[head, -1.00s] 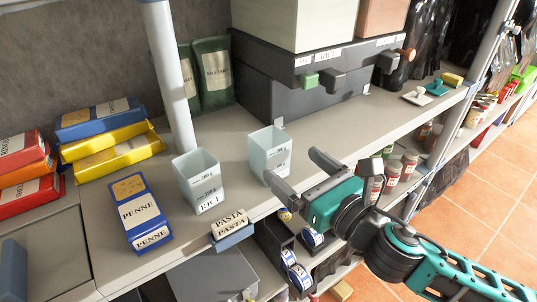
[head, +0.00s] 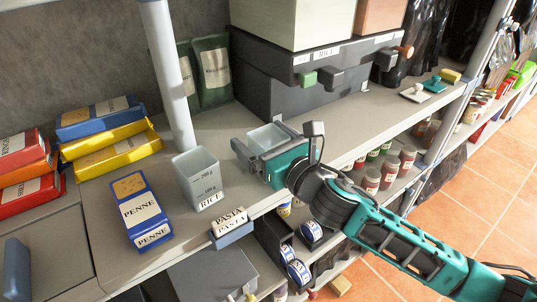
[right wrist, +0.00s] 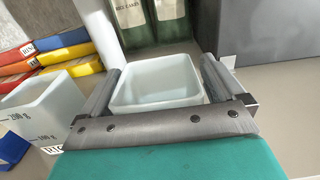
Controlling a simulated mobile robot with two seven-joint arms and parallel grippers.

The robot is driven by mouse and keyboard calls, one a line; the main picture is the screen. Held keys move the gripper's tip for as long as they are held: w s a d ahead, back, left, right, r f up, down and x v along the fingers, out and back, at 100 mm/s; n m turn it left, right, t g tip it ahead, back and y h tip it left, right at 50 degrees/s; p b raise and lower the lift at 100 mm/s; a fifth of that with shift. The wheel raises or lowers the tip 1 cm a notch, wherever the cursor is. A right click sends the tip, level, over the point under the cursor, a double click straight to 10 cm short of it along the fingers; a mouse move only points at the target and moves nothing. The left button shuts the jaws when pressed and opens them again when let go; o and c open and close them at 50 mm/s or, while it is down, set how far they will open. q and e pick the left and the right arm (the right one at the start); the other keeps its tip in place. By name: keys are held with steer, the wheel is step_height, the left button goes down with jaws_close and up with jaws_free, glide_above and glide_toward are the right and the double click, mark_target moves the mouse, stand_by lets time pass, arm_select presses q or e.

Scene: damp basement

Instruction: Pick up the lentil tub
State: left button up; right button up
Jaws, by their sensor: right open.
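A pale, translucent square tub (head: 266,137) stands upright on the grey shelf, right of a similar tub labelled RICE (head: 198,178). No label on the right-hand tub is readable now, so I cannot confirm it is the lentil tub. My right gripper (head: 275,143) is open at this tub and hides its lower front in the head view. In the right wrist view the tub (right wrist: 157,82) lies between the two spread fingers (right wrist: 160,77), its open top showing; I cannot tell whether either finger touches it. My left gripper is not in view.
The rice tub also shows at the left of the right wrist view (right wrist: 42,108). A blue penne box (head: 141,211) lies further left. Dark drawers (head: 290,78) stand behind the tub, and a white post (head: 170,80) rises behind the rice tub. Jars (head: 390,170) fill the shelf below.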

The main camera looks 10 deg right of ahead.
steer(key=c, duration=1.1)
steer(key=shift+o, duration=0.2)
